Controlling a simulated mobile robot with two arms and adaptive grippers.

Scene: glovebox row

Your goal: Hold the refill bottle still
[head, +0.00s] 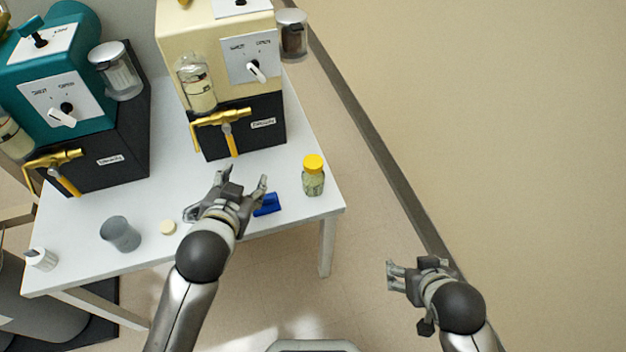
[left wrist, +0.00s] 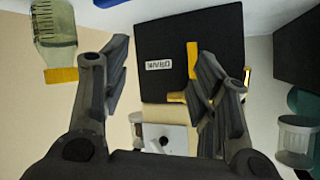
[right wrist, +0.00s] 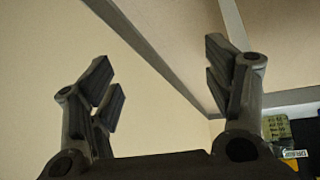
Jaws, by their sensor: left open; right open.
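A small clear bottle with a yellow cap (head: 313,179), which I take as the refill bottle, stands upright near the right end of the white table. It also shows at the top left of the left wrist view (left wrist: 55,28), cap downward in that picture. My left gripper (head: 246,178) is open and empty over the table, left of the bottle and apart from it. My right gripper (head: 391,277) is open and empty, off the table to the right and well away from the bottle. The right wrist view does not show the bottle.
A cream machine (head: 215,60) and a teal machine (head: 55,75) stand on black bases with brass taps. A blue block (head: 267,205) lies beside my left gripper. A grey cup (head: 120,234), pale disc (head: 167,227) and white-capped item (head: 41,259) are along the front. The white table (head: 290,222) ends just right of the bottle.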

